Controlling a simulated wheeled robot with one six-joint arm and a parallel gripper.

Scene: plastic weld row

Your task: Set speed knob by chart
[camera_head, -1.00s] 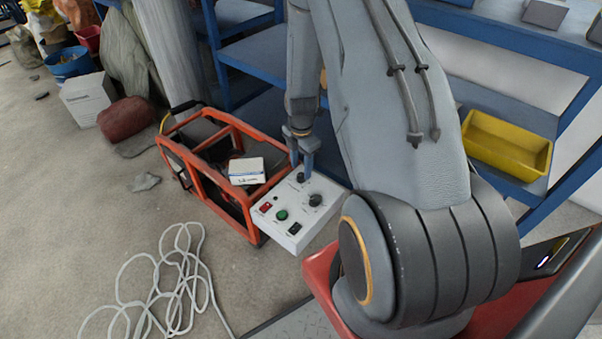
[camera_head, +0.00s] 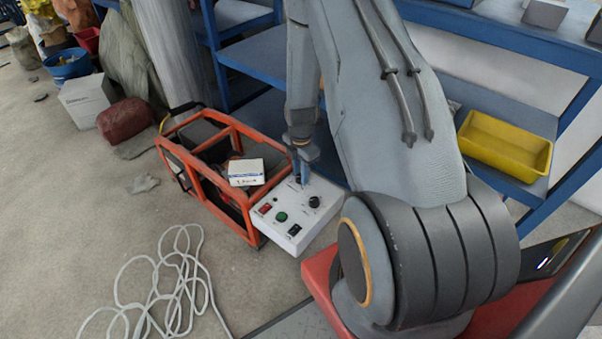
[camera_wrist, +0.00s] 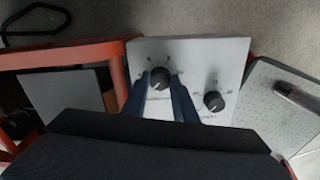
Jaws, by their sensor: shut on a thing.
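The white control panel (camera_head: 292,238) is fixed at the right end of an orange-framed machine (camera_head: 205,130). It carries several controls: a black knob (camera_head: 314,202), a green button (camera_head: 281,217), a red switch (camera_head: 265,208) and a black switch (camera_head: 294,230). My gripper (camera_head: 302,178) is at the panel's far edge, pointing down, and hides the upper knob in the head view. In the wrist view, the blue fingers (camera_wrist: 160,92) are shut on that upper black knob (camera_wrist: 160,75). The second knob (camera_wrist: 214,101) is to the right, free of the fingers. The dial markings are too small to read.
A white box (camera_head: 245,172) lies on the machine frame. Blue shelving (camera_head: 262,55) stands behind, with a yellow bin (camera_head: 505,143) at right. A pale coiled cable (camera_head: 165,280) lies on the floor at left. Bare floor surrounds it.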

